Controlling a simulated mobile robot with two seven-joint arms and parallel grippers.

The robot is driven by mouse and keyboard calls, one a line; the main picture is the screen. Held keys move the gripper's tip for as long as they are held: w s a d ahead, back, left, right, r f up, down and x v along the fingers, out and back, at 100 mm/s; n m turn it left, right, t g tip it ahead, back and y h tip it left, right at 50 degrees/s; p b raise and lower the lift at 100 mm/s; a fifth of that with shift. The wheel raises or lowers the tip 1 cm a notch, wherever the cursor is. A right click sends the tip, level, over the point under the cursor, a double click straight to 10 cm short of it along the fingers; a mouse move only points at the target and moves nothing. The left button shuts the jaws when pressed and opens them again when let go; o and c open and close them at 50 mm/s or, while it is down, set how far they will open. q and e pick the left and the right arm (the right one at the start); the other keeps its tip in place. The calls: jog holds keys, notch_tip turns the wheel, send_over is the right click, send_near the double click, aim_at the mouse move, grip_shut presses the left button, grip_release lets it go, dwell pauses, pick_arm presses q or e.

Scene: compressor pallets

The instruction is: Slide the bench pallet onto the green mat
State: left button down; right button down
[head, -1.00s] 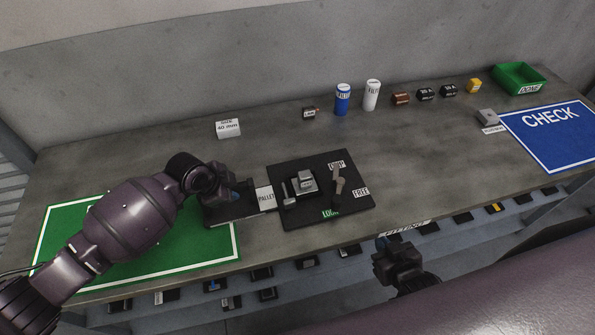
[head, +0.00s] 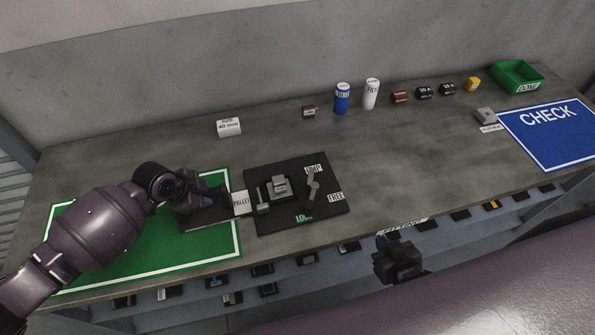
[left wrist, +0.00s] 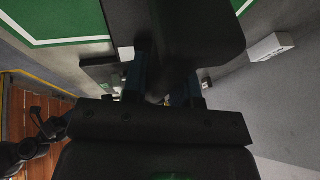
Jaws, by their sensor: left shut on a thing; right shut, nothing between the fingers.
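The bench pallet (head: 278,222) is a black plate with a grey block, a lever and LOCK, FREE and CLAMP-like labels. Its main plate lies on the bench right of the green mat (head: 222,253). A white PALLET tag (head: 241,203) is at its left side, and a dark narrower part runs left from there over the mat's right border. My left gripper (head: 200,203) is shut on that left end; the arm partly hides the grip and the mat. In the left wrist view, the fingers (left wrist: 165,85) straddle a dark part. My right gripper (head: 397,265) is shut and empty beyond the front edge.
A white 40 mm block (head: 229,127) stands behind the mat. Small parts, a blue can (head: 342,98) and a white can (head: 371,94) line the back. A green bin (head: 517,77) and blue CHECK mat (head: 553,137) are at right. A shelf with parts lies below.

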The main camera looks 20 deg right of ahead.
pick_arm(q)
jog(key=shift+s+a+f, duration=0.15)
jog(key=shift+a+f, duration=0.2)
jog(key=shift+f, duration=0.05)
jog(key=c, duration=1.4)
grip_release()
jog(key=o, duration=0.5)
jog(key=shift+o, duration=0.4)
jog(key=shift+d+r, duration=0.15)
jog(key=shift+r, duration=0.05)
jog(key=shift+r, duration=0.1)
jog(key=v, duration=1.1)
jog(key=shift+r, duration=0.4)
